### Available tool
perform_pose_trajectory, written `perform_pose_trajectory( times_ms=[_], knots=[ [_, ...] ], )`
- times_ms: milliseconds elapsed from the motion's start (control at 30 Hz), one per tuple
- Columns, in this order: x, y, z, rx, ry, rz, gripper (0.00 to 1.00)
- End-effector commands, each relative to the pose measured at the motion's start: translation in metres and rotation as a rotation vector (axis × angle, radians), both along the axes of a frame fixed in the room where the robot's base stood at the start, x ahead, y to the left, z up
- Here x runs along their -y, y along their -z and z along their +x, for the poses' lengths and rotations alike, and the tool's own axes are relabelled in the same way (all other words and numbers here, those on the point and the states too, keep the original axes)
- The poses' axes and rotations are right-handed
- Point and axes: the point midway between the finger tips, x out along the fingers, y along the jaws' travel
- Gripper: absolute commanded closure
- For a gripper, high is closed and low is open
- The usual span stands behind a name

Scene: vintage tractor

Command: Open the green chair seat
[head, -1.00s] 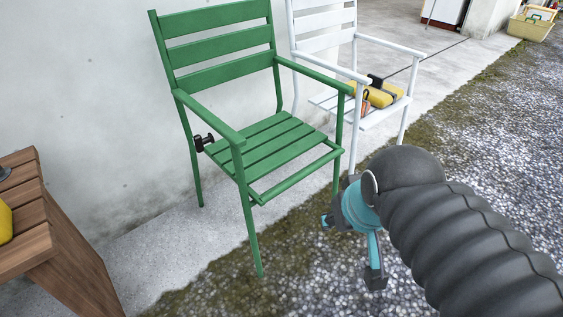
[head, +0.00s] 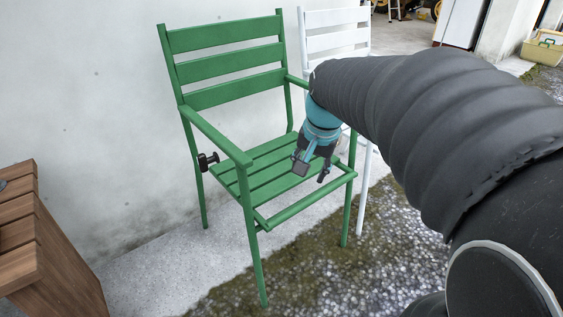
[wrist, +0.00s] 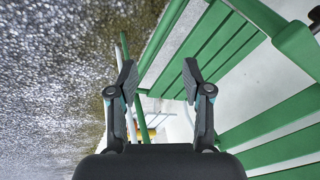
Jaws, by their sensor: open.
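The green chair (head: 225,62) stands against the white wall with its slatted seat (head: 238,177) flat between the armrests. A black knob (head: 207,161) sits at the left side of the seat. My gripper (head: 310,172) is open and empty, above the right part of the seat in the head view; my arm hides part of the right armrest. In the wrist view my gripper's fingers (wrist: 160,78) are spread, with the green seat slats (wrist: 210,45) beyond and to the right of them. I cannot tell whether the fingers touch the chair.
A white chair (head: 335,36) stands behind the green one, partly hidden by my arm. A wooden bench (head: 20,235) is at the lower left. Mossy gravel (head: 300,280) lies in front. A yellow-green crate (head: 543,50) is far right.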

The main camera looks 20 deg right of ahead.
Motion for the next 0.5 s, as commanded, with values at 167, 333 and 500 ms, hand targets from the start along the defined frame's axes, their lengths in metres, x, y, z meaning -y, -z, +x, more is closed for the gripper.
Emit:
perform_pose_trajectory(
  times_ms=[167,333,500],
  knots=[
    [0.046,0.035,0.05,-0.062,0.217,0.082,0.51],
    [0.082,0.062,0.081,-0.101,0.379,0.142,0.51],
    [0.102,0.077,0.096,-0.123,0.466,0.173,0.51]
  ],
)
